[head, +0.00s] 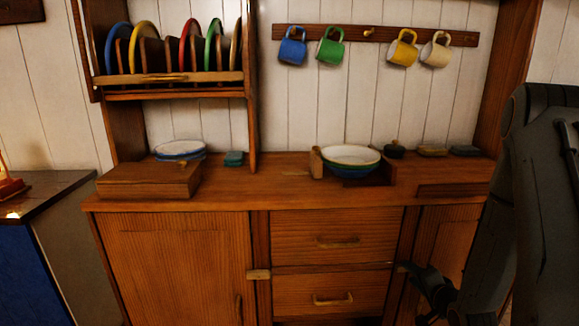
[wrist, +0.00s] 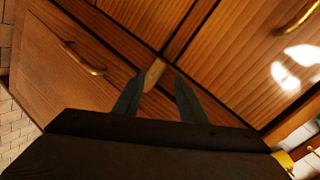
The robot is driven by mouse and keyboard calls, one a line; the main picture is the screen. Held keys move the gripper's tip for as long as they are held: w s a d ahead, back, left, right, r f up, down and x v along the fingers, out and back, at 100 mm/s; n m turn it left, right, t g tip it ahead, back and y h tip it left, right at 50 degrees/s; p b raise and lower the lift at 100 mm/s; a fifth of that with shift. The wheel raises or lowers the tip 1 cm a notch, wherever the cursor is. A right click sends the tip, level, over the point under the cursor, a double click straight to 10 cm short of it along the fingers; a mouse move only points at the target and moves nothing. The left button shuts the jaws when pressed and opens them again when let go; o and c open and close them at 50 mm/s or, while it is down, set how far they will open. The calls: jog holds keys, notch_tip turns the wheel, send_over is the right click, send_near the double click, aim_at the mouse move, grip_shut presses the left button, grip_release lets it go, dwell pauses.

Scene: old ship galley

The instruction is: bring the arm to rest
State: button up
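My arm fills the right side of the head view, and my gripper (head: 432,288) hangs low in front of the right cabinet door (head: 455,235). In the wrist view my gripper (wrist: 158,82) has its two dark fingers apart, with nothing held between them. A small wooden turn latch (wrist: 153,74) shows beyond the gap between the fingertips, on the cabinet front. In the head view this right latch (head: 403,267) sits just left of my gripper. The exact distance from the fingers to the latch cannot be told.
The wooden counter (head: 290,195) holds stacked bowls (head: 350,156), plates (head: 180,150) and a wooden box (head: 150,180). Two drawers (head: 335,237) and a left door (head: 175,270) are shut. Mugs (head: 330,46) hang above, beside a plate rack (head: 165,78).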

jog(key=s+a+r+n+g+p, duration=0.2)
jog(key=s+a+r+n+g, duration=0.2)
jog(key=s, duration=0.5)
jog(key=s+a+r+n+g+p, duration=0.2)
jog(key=s+a+r+n+g, duration=0.2)
jog(key=s+a+r, duration=0.4)
jog(key=s+a+r+n+g+p, duration=0.2)
jog(key=s+a+r+n+g, duration=0.2)
jog(key=s+a+r, duration=0.3)
jog(key=s+r+g, duration=0.1)
jog(key=s+r, duration=0.2)
jog(key=s, duration=0.1)
jog(key=shift+s+g, duration=0.3)
jog(key=shift+n, duration=0.3)
